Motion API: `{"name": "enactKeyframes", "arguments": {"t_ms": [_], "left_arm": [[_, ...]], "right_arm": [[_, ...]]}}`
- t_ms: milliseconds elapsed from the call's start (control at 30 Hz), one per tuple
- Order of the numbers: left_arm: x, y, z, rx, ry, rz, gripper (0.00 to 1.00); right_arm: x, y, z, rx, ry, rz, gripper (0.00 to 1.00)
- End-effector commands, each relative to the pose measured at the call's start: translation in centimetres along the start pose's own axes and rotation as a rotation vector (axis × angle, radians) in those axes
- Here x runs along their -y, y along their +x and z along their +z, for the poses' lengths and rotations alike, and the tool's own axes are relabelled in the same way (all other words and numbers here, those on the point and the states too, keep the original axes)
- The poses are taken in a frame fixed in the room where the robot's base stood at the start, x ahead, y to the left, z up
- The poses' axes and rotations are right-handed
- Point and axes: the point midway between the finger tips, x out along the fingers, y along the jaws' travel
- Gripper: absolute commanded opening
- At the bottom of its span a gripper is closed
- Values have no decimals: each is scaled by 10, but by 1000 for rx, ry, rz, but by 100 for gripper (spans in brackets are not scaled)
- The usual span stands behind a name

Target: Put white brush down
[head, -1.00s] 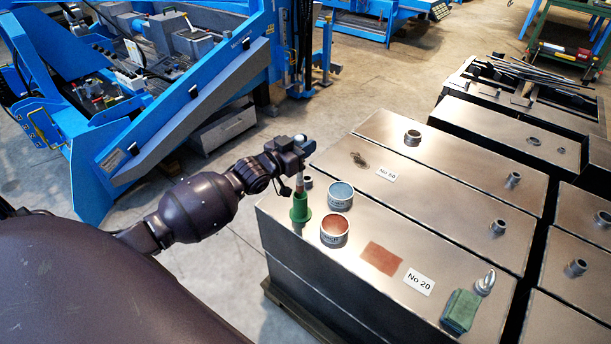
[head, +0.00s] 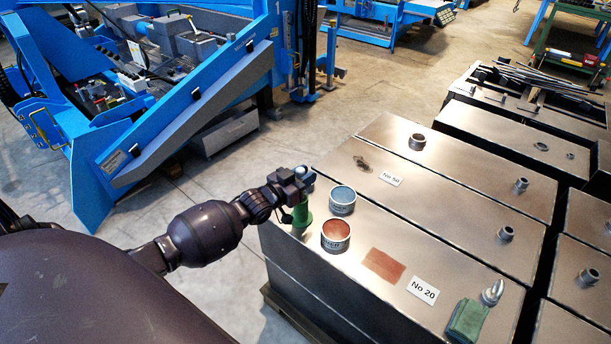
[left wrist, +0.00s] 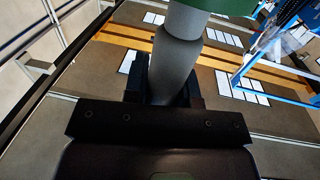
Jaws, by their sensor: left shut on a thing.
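My left gripper (head: 293,190) is shut on the white brush, whose pale grey handle (left wrist: 177,55) stands between the fingers in the left wrist view. It holds the brush upright, right over the green holder (head: 302,214) near the left end of the metal box. The lower part of the brush is hidden by the holder and gripper. The green holder also shows at the top of the left wrist view (left wrist: 228,6). I cannot tell whether the brush rests on the holder's bottom. My right gripper is not in view.
Beside the holder stand a tin with blue contents (head: 342,200) and a tin with red-brown contents (head: 336,235). A red-brown patch (head: 383,265), a No 20 label (head: 423,290) and a green block (head: 466,320) lie further right. The box top between them is clear.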

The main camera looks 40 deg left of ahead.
Motion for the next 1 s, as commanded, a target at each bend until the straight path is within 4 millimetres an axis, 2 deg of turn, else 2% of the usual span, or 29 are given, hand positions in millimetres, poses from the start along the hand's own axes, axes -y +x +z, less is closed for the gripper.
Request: {"name": "enactKeyframes", "arguments": {"t_ms": [200, 233, 400, 767, 1000], "left_arm": [[0, 0, 3, 0, -1, 0, 1], [0, 0, 4, 1, -1, 0, 26], [0, 0, 2, 0, -1, 0, 50], [0, -1, -2, -1, 0, 0, 50], [0, -34, -2, 1, -1, 0, 50]], "right_arm": [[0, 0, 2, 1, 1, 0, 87], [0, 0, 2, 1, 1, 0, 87], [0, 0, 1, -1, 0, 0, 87], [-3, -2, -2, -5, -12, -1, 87], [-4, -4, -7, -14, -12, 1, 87]]}}
